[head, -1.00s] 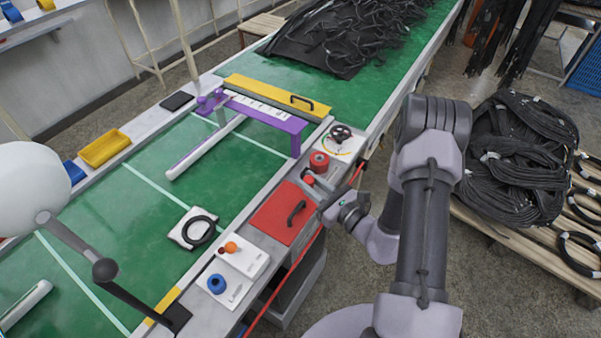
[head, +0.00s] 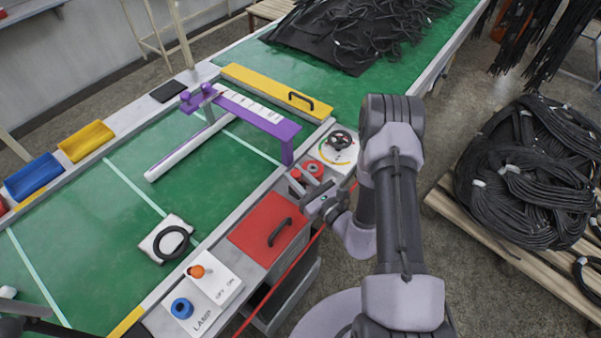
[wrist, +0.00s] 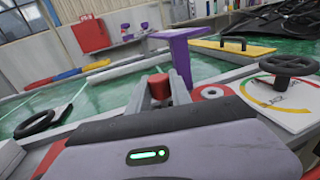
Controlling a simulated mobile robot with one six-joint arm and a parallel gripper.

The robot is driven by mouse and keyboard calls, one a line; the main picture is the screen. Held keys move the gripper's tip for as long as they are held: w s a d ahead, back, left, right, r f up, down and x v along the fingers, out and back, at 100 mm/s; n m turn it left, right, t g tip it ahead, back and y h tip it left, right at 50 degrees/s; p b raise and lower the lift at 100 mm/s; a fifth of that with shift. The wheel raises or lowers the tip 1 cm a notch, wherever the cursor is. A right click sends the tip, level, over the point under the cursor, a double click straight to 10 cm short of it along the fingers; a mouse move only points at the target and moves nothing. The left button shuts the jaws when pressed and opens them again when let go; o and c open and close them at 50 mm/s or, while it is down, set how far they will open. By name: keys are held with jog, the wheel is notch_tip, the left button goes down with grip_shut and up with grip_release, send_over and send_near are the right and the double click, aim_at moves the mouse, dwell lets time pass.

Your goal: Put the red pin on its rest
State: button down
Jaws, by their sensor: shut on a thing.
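My gripper (wrist: 160,90) is shut on the red pin (wrist: 158,85), whose red body shows between the two grey fingers in the wrist view. Its lower part is hidden by my gripper's body. In the head view my gripper (head: 298,182) is at the right edge of the bench, and the pin is small and partly hidden there. A round red piece with a pale hole in its top (wrist: 212,92) stands just right of the fingers, apart from them in the wrist view. I cannot tell for sure whether it is the pin's rest.
A dial panel with a black handwheel (head: 340,140) lies beyond. A purple arm (head: 258,117) spans the green belt nearby. A red cover with a black handle (head: 265,232) and a lamp panel (head: 222,281) lie nearer. A red hose (head: 285,277) runs along the bench side.

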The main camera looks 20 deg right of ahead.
jog(key=shift+s+d+f, duration=0.1)
jog(key=shift+d+f, duration=0.1)
jog(key=shift+f, duration=0.25)
jog(key=shift+s+d+f, duration=0.1)
jog(key=shift+d+f, duration=0.05)
jog(key=shift+f, duration=0.3)
jog(key=shift+s+a+r, duration=0.1)
jog(key=shift+a, duration=0.2)
jog(key=shift+f+b, duration=0.35)
jog(key=shift+f, duration=0.1)
jog(key=c, duration=1.2)
grip_release()
jog(key=shift+r, duration=0.1)
jog(key=shift+o, duration=0.2)
